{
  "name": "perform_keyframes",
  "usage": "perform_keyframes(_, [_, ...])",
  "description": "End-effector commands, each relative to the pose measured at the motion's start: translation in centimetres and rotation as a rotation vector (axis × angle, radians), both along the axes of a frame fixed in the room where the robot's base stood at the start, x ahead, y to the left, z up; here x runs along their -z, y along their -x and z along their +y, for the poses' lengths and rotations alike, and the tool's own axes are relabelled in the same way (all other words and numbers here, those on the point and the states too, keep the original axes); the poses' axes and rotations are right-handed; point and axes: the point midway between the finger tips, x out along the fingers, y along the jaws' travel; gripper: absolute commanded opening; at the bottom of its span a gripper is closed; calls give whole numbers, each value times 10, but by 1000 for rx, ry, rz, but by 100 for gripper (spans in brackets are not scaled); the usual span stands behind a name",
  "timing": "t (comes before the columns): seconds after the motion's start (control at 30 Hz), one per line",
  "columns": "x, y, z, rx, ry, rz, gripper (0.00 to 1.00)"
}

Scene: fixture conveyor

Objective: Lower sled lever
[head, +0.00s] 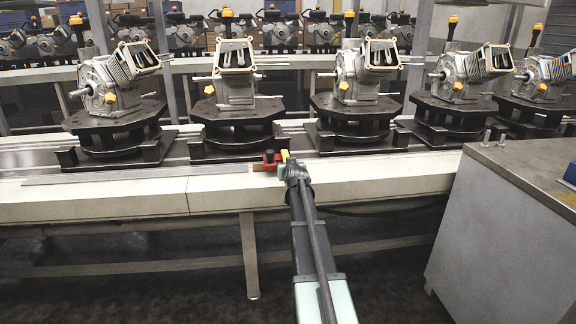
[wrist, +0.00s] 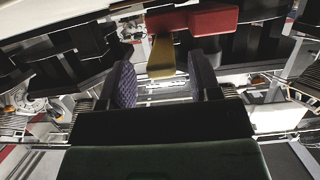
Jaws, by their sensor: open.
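A red part (head: 269,158) with a yellow piece (head: 284,155) sits at the conveyor's front edge, below the middle sleds. I take it for the sled lever, though it is small in the head view. In the wrist view the red block (wrist: 205,20) is at the top and the yellow tab (wrist: 162,57) hangs from it. My gripper (wrist: 160,75) is open, with a dark textured finger on either side of the tab in the picture. I see nothing held, and cannot tell if a finger touches the tab. In the head view my arm's end hides part of the lever's surroundings.
Black sleds (head: 238,137) carrying grey engines (head: 235,87) stand in a row on the conveyor (head: 110,199). A second row of engines stands behind. A grey cabinet (head: 500,235) is at the lower right. The floor before the conveyor's left part is clear.

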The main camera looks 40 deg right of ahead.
Motion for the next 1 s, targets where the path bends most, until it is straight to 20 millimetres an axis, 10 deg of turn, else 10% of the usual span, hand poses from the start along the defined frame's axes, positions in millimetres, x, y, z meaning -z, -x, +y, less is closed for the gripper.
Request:
perform_keyframes(0.3, [-22,58,35,1,0,0,57])
perform_keyframes(0.83, [-5,62,41,-12,-75,65,57])
perform_keyframes(1.0, [58,123,131,-86,-335,440,57])
